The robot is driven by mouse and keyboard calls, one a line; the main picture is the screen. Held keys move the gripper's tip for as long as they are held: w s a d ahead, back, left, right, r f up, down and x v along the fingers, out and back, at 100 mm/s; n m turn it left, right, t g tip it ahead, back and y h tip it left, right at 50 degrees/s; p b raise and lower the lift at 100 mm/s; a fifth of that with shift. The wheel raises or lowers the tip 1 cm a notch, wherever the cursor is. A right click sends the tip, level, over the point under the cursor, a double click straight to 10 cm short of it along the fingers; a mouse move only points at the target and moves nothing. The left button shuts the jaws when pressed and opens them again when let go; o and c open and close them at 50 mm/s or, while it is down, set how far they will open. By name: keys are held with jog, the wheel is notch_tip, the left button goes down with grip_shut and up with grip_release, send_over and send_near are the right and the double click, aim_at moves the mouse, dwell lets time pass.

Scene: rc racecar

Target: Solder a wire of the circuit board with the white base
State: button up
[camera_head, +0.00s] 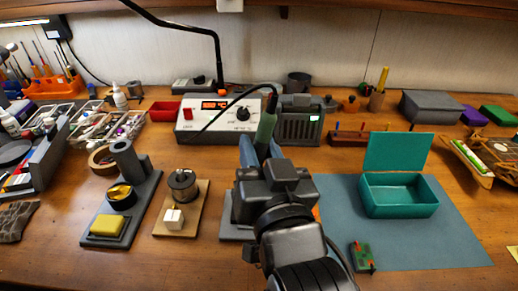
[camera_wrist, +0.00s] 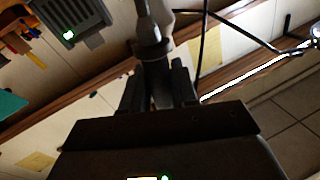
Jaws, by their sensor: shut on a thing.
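My gripper (camera_head: 262,158) is above the middle of the bench, shut on the green-grey handle of a soldering iron (camera_head: 265,129). The handle stands roughly upright and its black cord leaves from the top. In the wrist view the gripper (camera_wrist: 157,78) has its fingers around the grey iron (camera_wrist: 150,32). The iron's tip is hidden in the head view. A small green circuit board (camera_head: 362,254) with red parts lies at the front of the blue-grey mat (camera_head: 440,242). I cannot make out a white base under it.
The soldering station (camera_head: 200,126) with a lit display stands behind my gripper. An open teal box (camera_head: 398,196) stands on the mat. Left are a spool stand (camera_head: 190,222) and an iron holder with a yellow sponge (camera_head: 108,226). The mat's right side is clear.

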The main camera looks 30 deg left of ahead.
notch_tip(320, 180, up, 6)
jog(key=p, duration=0.5)
dwell(0.4)
dwell(0.8)
